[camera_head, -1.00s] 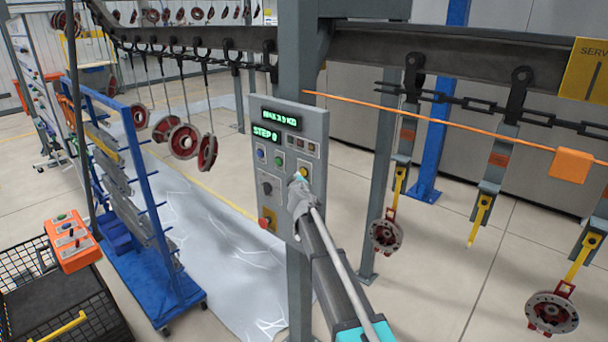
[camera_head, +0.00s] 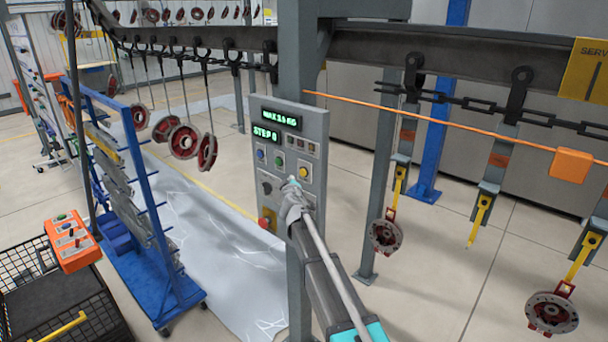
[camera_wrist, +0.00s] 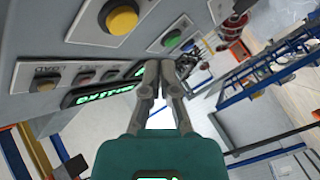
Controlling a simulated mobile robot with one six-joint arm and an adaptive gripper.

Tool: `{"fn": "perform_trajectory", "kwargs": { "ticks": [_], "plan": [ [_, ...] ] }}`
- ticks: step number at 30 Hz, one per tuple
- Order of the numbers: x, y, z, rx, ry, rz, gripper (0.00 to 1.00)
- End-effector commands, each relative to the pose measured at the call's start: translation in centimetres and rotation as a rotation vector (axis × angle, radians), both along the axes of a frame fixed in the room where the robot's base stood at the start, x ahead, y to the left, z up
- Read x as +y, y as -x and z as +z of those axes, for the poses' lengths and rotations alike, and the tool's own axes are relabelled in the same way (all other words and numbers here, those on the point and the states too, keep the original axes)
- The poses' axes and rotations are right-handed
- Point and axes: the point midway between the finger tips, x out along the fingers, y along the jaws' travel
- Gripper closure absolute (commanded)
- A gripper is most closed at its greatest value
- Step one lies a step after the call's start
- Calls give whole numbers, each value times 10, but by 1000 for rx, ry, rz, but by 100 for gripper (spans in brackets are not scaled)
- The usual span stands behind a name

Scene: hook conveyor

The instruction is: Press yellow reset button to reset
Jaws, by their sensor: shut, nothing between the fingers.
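The yellow button (camera_head: 303,171) sits at the lower right of the button rows on the grey control panel (camera_head: 262,150). In the wrist view the yellow button (camera_wrist: 122,19) is large, up and left of my fingertips, on a pale label plate. My gripper (camera_head: 293,184) is in front of the panel, just below and left of the yellow button in the head view. Its fingers are shut and empty, and their tips meet in the wrist view (camera_wrist: 162,66). The tips are apart from the yellow button. I cannot tell whether they touch the panel.
A green button (camera_wrist: 171,39) is near my fingertips in the wrist view. A red button (camera_head: 264,222) is low on the panel. An orange rope (camera_head: 430,117) runs right from the post. Hanging hooks and discs (camera_head: 386,235) are at right, and a blue rack (camera_head: 150,215) at left.

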Motion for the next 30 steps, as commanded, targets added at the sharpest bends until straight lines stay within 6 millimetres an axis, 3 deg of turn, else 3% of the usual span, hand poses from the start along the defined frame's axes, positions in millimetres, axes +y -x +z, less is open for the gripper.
{"fn": "perform_trajectory", "kwargs": {
  "ticks": [9, 30],
  "plan": [
    [11, 15, 0, -1, 0, 1, 100],
    [10, 15, -1, 1, -1, -2, 100]
  ]
}}
